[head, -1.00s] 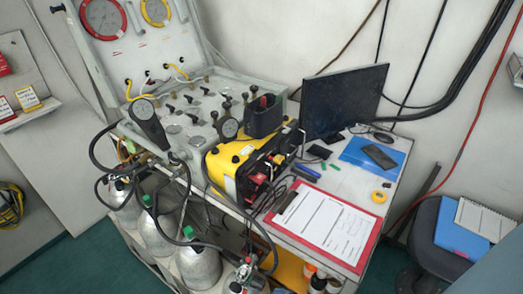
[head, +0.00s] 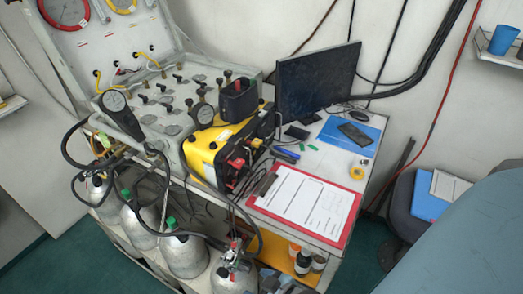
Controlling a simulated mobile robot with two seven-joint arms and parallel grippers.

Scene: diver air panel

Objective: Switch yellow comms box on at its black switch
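The yellow comms box (head: 205,152) stands on the table beside the grey air panel. Its black front faces right and toward me, with red parts (head: 236,163) on it. The black switch is too small to make out. Neither of my grippers is in the head view.
A red clipboard (head: 348,218) with paper lies right of the box. A dark monitor (head: 318,80) stands behind it. Gas cylinders (head: 183,255) with hoses stand below the panel. A chair (head: 408,215) is at the right. A large blue-grey surface (head: 465,245) fills the lower right.

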